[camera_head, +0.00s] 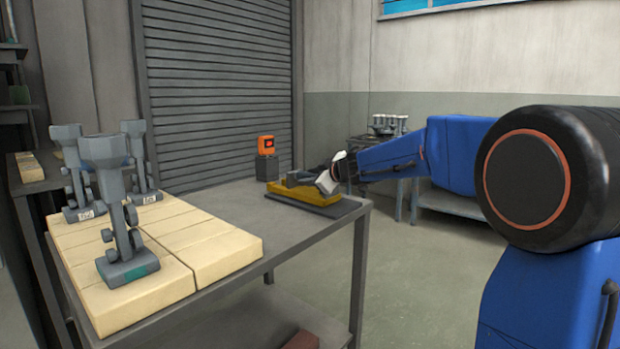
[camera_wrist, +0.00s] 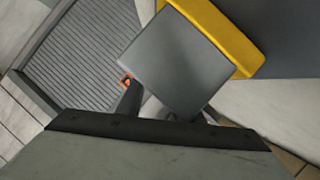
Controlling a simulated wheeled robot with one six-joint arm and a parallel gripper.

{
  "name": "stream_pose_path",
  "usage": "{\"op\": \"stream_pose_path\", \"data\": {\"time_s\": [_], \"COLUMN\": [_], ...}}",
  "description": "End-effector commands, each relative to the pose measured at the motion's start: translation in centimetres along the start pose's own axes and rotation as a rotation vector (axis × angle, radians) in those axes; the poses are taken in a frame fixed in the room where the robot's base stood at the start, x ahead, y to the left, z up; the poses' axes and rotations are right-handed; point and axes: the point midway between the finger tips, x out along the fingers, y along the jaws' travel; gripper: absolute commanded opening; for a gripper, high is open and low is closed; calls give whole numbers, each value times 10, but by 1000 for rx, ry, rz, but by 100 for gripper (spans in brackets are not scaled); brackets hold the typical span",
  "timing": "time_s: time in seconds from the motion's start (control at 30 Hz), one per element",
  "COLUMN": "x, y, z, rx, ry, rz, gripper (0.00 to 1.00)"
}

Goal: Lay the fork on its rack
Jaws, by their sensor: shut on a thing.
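My gripper (camera_head: 323,183) is at the far right end of the table, shut on a dark grey piece that I take to be the fork (camera_head: 299,178). In the wrist view a square grey face of the held piece (camera_wrist: 176,64) fills the middle, and its full shape is hidden. A low yellow stand, apparently the rack (camera_head: 303,193), is right under the held piece. A yellow edge of it also shows behind the grey face in the wrist view (camera_wrist: 222,33). I cannot tell whether the held piece touches the yellow stand.
An orange-faced device on a dark box (camera_head: 266,146) stands behind the yellow stand. The grey table top (camera_head: 272,226) between blocks and stand is clear.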

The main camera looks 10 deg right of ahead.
Motion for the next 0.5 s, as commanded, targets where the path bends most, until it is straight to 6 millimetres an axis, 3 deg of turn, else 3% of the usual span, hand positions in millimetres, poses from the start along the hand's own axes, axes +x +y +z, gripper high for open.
{"op": "stream_pose_path", "data": {"time_s": [0.13,0.17,0.2,0.5], "x": [1,1,1,1], "y": [-2,-2,-2,-1], "z": [2,2,2,2], "rx": [-1,-1,-1,-1], "ry": [0,0,0,0], "rz": [0,0,0,0], "gripper": [0,40,50,52]}}
